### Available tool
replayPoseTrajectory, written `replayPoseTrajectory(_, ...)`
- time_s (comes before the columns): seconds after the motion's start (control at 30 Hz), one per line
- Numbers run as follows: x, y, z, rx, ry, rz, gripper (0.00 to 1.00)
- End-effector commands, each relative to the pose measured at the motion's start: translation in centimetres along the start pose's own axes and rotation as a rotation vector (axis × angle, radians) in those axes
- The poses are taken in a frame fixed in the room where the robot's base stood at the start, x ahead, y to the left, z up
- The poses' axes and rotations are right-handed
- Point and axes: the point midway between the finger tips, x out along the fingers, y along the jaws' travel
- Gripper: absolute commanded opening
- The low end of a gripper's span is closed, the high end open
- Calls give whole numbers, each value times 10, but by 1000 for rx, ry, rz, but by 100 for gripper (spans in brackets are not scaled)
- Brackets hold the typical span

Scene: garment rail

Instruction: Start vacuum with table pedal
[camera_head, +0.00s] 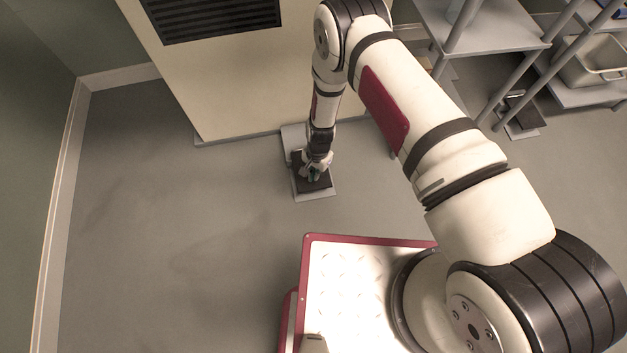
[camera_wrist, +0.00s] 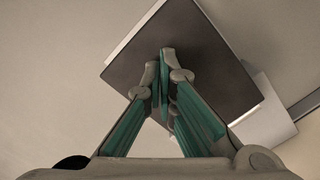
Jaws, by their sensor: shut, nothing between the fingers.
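A pedal (camera_head: 301,183) with a dark top plate on a light grey base stands on the floor against the cream cabinet's foot. In the wrist view its dark plate (camera_wrist: 205,62) fills the upper middle. My gripper (camera_head: 315,176) points down over the plate. In the wrist view my gripper's fingertips (camera_wrist: 163,55) are together with nothing between them and lie over the plate's middle. I cannot tell whether they touch the plate or hover just above it. Part of the pedal is hidden behind my gripper.
The cream cabinet (camera_head: 230,80) with a black vent grille (camera_head: 215,16) rises right behind the pedal. A grey shelf frame (camera_head: 487,28) stands at the right. A second dark pedal (camera_head: 519,112) lies on the floor under it. The floor left of the pedal is clear.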

Motion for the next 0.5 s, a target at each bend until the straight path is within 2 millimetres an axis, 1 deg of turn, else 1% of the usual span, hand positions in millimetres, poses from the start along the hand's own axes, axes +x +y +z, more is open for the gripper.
replayPoseTrajectory(0.17, 0, 0, 0, 0, 0, 0, 0)
replayPoseTrajectory(0.23, 4, 0, 0, 0, 0, 1, 0)
replayPoseTrajectory(0.5, 33, 1, -3, 0, 0, 1, 0)
